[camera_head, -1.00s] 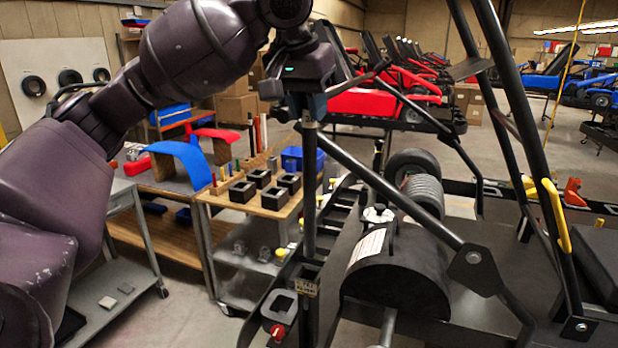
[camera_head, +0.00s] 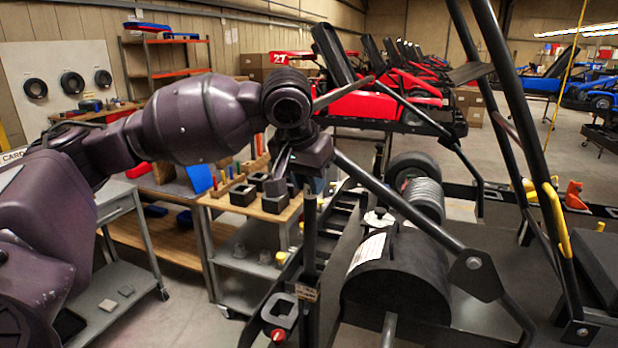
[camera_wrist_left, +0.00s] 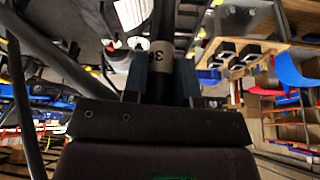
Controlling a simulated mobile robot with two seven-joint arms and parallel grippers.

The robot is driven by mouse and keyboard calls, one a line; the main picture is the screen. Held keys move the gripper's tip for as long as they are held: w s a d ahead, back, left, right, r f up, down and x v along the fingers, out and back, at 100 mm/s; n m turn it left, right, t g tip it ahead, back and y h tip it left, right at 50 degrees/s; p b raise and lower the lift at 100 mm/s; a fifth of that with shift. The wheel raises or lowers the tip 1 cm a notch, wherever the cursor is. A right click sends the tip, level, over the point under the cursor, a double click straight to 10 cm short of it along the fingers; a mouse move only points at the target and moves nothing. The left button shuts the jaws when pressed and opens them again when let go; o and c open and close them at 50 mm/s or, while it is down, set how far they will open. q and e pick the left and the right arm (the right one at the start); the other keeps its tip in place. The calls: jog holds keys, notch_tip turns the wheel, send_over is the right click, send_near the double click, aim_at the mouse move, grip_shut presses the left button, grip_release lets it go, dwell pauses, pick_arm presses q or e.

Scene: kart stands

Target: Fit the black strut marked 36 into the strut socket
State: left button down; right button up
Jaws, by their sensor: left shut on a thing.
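The black strut (camera_head: 310,235) stands upright in the head view, beside the kart frame. My left gripper (camera_head: 309,184) is shut on its upper end. A small tan tag (camera_head: 306,292) sits at the strut's lower part, on the dark frame where the socket appears to be. I cannot tell whether the lower end is inside the socket. My right gripper is not in view.
A diagonal black bar (camera_head: 400,205) of the kart runs close to my left gripper. A black drum-shaped cover (camera_head: 400,280) stands right of the strut. A wheeled cart (camera_head: 225,205) with black blocks stands behind to the left. A red knob (camera_head: 278,335) is low near the frame.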

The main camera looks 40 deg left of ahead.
pick_arm(q)
jog(key=c, duration=0.9)
grip_release()
jog(key=shift+r, duration=0.1)
jog(key=b+v, duration=0.1)
jog(key=v, duration=1.1)
